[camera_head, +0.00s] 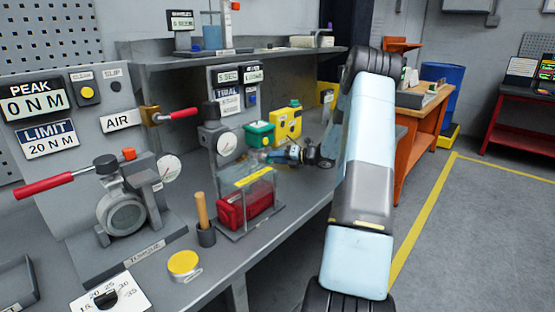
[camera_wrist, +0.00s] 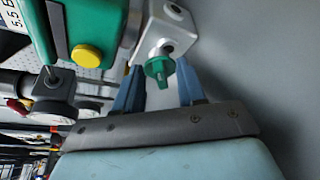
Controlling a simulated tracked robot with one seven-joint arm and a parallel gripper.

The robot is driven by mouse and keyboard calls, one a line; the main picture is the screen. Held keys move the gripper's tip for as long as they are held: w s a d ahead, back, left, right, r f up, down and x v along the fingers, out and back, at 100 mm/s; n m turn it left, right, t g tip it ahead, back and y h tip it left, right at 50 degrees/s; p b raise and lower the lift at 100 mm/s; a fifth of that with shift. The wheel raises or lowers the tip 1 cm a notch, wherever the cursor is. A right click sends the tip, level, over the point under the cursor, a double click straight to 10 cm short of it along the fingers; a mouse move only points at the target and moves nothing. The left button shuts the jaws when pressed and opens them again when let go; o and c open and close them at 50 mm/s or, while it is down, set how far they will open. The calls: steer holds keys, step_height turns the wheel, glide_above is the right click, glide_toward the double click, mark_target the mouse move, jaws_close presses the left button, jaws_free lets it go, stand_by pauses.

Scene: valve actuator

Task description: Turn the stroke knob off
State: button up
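A green knob (camera_wrist: 159,68) sits on a pale grey metal block (camera_wrist: 168,32) in the wrist view. I cannot read a label on it, so I cannot confirm it is the stroke knob. My gripper (camera_wrist: 160,80) is open, with one blue finger on each side of the knob and visible gaps between. In the head view my gripper (camera_head: 268,156) reaches left over the bench, near the clear cover above a red body. The green knob cannot be made out there.
A green housing with a yellow button (camera_wrist: 86,57) is close left of my gripper. A green box (camera_head: 259,134) and a yellow box (camera_head: 287,125) stand behind it on the bench. Gauges and a red-handled lever (camera_head: 176,115) are further left. Open floor lies right.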

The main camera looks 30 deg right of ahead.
steer(key=v, duration=1.3)
steer(key=shift+s+d, duration=0.3)
